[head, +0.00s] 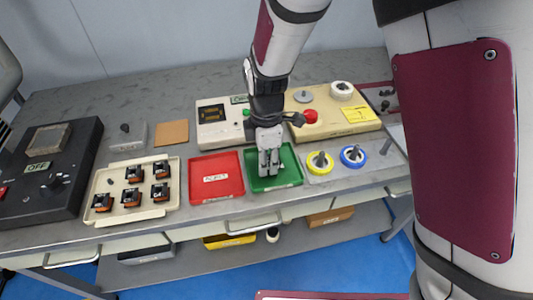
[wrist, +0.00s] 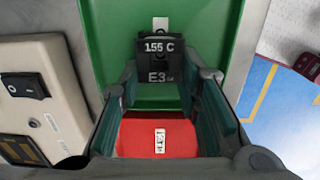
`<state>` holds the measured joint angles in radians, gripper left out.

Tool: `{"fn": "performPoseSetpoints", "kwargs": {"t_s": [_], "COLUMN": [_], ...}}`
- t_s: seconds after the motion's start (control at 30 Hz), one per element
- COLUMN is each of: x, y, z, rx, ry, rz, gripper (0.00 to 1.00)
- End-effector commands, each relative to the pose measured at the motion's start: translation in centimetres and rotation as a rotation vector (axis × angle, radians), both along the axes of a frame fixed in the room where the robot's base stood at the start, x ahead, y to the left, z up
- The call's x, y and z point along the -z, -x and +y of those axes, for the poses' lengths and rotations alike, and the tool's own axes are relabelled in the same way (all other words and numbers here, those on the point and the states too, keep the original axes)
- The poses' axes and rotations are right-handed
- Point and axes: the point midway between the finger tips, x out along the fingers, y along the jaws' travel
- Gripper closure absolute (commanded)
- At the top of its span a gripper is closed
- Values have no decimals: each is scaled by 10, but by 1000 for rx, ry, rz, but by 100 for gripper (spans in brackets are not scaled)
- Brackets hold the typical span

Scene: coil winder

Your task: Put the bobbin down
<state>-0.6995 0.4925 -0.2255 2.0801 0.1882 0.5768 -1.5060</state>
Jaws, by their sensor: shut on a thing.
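My gripper (head: 268,168) points down over the green tray (head: 291,162) in the head view. In the wrist view its two fingers (wrist: 158,88) are shut on a black bobbin (wrist: 157,62) marked "155 C" and "E3". The green tray (wrist: 110,30) lies behind the bobbin there. In the head view the fingers hide the held bobbin. I cannot tell whether it touches the tray floor. Several other black and orange bobbins (head: 132,197) stand in a cream tray (head: 112,216) at the left.
A red tray (head: 217,188) with a white label lies just left of the green one. Right of it are a yellow ring (head: 312,168) and a blue ring (head: 346,163) with posts. A cream machine with a red knob (head: 310,116) stands close behind. A black box (head: 38,200) is at far left.

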Motion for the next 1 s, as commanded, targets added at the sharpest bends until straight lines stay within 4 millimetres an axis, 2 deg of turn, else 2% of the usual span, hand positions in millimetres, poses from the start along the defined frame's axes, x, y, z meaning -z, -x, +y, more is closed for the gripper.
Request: {"fn": "performPoseSetpoints", "kwargs": {"t_s": [0.1, 0.13, 0.2, 0.5, 0.63, 0.77, 1.0], "x": [4, 3, 3, 2, -5, -25, -75], "y": [0, 0, 0, 0, 0, -1, 0], "z": [0, 0, 0, 0, 0, 0, 0], "rx": [1, 1, 1, 1, 0, 0, 1], "ry": [0, 0, 0, 0, -2, -3, -2], "rz": [0, 0, 0, 0, -2, -4, -4], "gripper": [100, 65, 49, 49, 49, 49, 49]}}
